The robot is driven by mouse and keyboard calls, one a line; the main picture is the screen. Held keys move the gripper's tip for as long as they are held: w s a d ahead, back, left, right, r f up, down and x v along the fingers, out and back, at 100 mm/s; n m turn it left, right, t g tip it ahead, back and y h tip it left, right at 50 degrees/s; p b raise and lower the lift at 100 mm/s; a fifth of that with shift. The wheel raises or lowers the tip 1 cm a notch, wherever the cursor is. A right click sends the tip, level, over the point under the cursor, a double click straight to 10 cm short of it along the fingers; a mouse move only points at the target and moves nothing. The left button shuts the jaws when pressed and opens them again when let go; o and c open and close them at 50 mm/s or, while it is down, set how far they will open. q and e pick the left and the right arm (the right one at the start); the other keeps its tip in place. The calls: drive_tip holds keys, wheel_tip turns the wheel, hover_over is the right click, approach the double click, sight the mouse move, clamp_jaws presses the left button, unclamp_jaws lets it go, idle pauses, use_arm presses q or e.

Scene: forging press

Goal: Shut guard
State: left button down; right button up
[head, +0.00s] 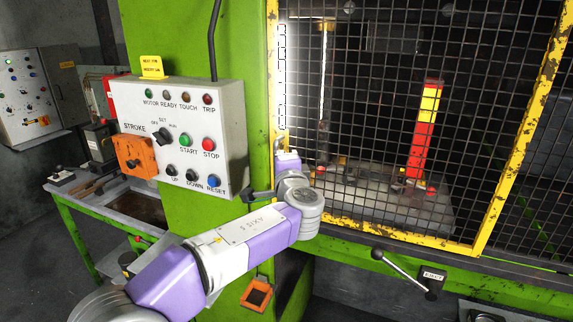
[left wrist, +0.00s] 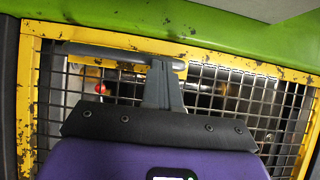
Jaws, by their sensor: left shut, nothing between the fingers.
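The guard is a dark wire mesh in a chipped yellow frame (head: 498,190). It stands across the press opening in the head view; I cannot tell whether its edge is fully home. It also fills most of the left wrist view (left wrist: 28,95). My left gripper (head: 284,155) is at the guard's left edge, shut and empty. In the left wrist view, its fingers (left wrist: 163,85) lie against or just in front of a grey bar (left wrist: 105,52) along the yellow frame. I cannot tell whether they touch. My right gripper is not in view.
A control box (head: 215,120) with buttons and an orange unit (head: 135,156) stands close left of my left arm. A lever (head: 400,268) juts out below the guard. A red-yellow column (head: 425,130) stands behind the mesh. A green bench (head: 85,245) is at left.

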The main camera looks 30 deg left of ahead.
use_arm(q)
drive_tip(key=shift+w+d, duration=0.1)
drive_tip(key=w+d+b+v, duration=0.2)
drive_tip(key=v, duration=1.1)
drive_tip(key=w+d+f+m+g+h, duration=0.1)
drive_tip(key=d+f+g+h, duration=0.15)
drive_tip(key=f, duration=0.85)
drive_tip(key=w+d+f+m+g+h, duration=0.2)
drive_tip(key=d+f+h, duration=0.1)
drive_tip(key=f, duration=0.8)
drive_tip(key=w+d+f+m+g+h, duration=0.1)
drive_tip(key=d+f+g+h, duration=0.15)
drive_tip(key=f, duration=0.95)
drive_tip(key=s+d+f+n+g+h, duration=0.1)
drive_tip(key=s+d+f+n+h, duration=0.2)
drive_tip(key=f, duration=0.7)
drive_tip(key=s+d+f+n+g+h, duration=0.2)
drive_tip(key=s+f+n, duration=0.5)
drive_tip(key=s+f, duration=0.4)
drive_tip(key=s+d+f+n+g+h, duration=0.2)
drive_tip(key=s+d+f+n+h, duration=0.2)
drive_tip(key=s+f, duration=0.3)
wheel_tip(320, 180, down, 4)
drive_tip(key=shift+s+n, duration=0.25)
drive_tip(key=shift+n, duration=0.45)
